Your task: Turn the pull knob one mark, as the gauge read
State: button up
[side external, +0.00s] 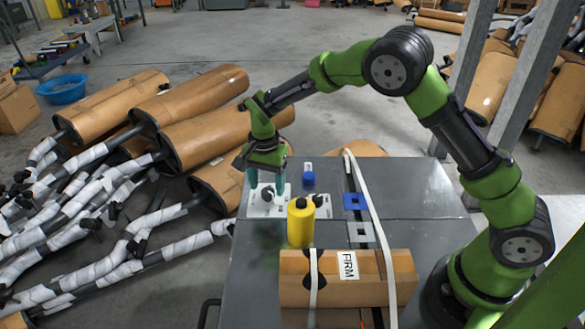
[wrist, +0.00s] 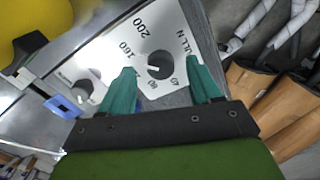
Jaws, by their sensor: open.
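The white dial panel (side external: 256,207) lies on the grey bench top; it also shows in the wrist view (wrist: 105,62). A dark round knob (wrist: 160,66) stands on it, with a white pointer aimed left toward one finger. The printed numbers 200, 160, 80 and 40 ring the knob; a finger covers the scale where the pointer aims. Letters that look like "PULL N" are beside it. My gripper (side external: 266,187) is over the panel, its teal fingers (wrist: 161,65) open on either side of the knob with gaps showing. No gauge is clearly visible.
A second, smaller knob (wrist: 86,90) is on the panel. A yellow bottle (side external: 301,222) stands close in front of the panel, a blue-capped item (side external: 309,176) behind. A cardboard-coloured block labelled FIRM (side external: 347,278) lies at the front. Mufflers (side external: 212,135) and wrapped pipes lie left.

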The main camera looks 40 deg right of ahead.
jog(key=shift+f, duration=1.25)
jog(key=c, duration=1)
